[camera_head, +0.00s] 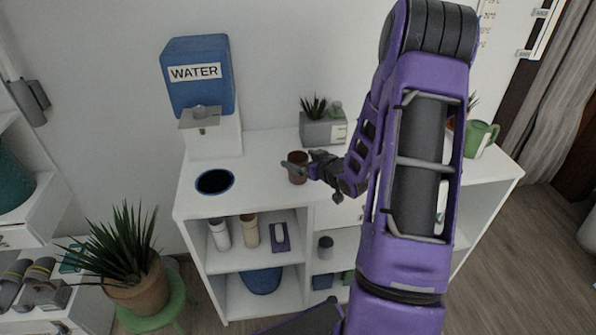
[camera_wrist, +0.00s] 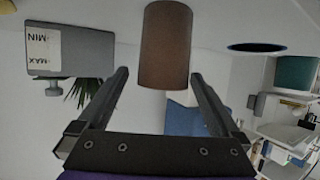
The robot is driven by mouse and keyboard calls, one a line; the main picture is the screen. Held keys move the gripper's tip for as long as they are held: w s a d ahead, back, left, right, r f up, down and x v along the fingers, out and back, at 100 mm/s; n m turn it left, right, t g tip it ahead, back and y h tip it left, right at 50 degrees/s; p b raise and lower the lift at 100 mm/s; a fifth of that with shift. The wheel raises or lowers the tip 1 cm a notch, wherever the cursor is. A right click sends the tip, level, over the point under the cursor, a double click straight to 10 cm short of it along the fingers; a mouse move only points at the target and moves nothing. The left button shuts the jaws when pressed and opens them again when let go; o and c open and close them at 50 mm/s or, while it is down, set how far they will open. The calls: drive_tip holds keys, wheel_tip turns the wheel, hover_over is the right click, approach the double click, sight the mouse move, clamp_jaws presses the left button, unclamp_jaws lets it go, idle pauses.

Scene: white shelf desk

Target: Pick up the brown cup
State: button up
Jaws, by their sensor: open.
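The brown cup (camera_head: 297,167) stands on the white desk top, right of the dark round opening. In the wrist view the brown cup (camera_wrist: 166,45) is at the top middle, beyond and between the two fingertips. My gripper (camera_head: 303,168) is at the cup, with its fingers reaching toward it from the right. In the wrist view my gripper (camera_wrist: 159,80) is open, one finger on each side of the cup's line. I cannot tell whether a finger touches the cup.
The blue water dispenser (camera_head: 198,77) stands at the back left of the desk (camera_head: 258,148). A grey planter (camera_head: 322,129) is behind the cup. A green mug (camera_head: 480,139) stands at the right. The round opening (camera_head: 215,182) is left of the cup. A potted plant (camera_head: 135,285) stands at the lower left.

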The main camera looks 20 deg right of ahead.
sight(293, 156)
drive_tip(key=x, duration=0.4)
drive_tip(key=shift+w+a, duration=0.25)
drive_tip(key=shift+c, duration=0.3)
drive_tip(key=shift+r, duration=0.1)
drive_tip(key=c, duration=1.4)
